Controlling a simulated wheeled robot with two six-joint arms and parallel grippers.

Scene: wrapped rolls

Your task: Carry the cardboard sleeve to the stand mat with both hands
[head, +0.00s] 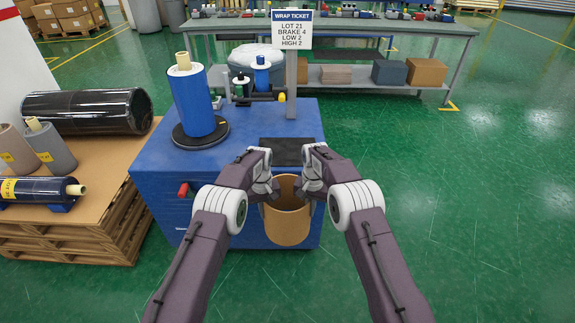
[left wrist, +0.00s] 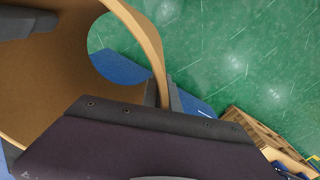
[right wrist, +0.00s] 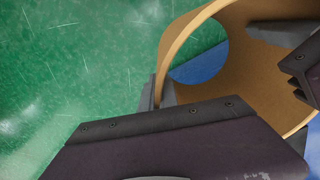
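The cardboard sleeve (head: 288,215) is an open brown tube, upright or nearly so, in front of the blue cart. My left gripper (head: 270,190) grips its left rim and my right gripper (head: 309,190) its right rim. In the left wrist view the sleeve wall (left wrist: 145,35) passes between my finger pads. In the right wrist view the wall (right wrist: 178,40) also runs between the pads. The stand mat, seemingly the black square (head: 287,152), lies bare on the cart top behind the sleeve. The sleeve's base is apart from the mat.
The blue cart (head: 160,155) carries a blue roll (head: 193,105) on a black disc at left and a ticket post (head: 291,85) behind the mat. A red knob (head: 184,190) sticks out in front. A pallet table (head: 95,185) with rolls stands left. Floor at right is clear.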

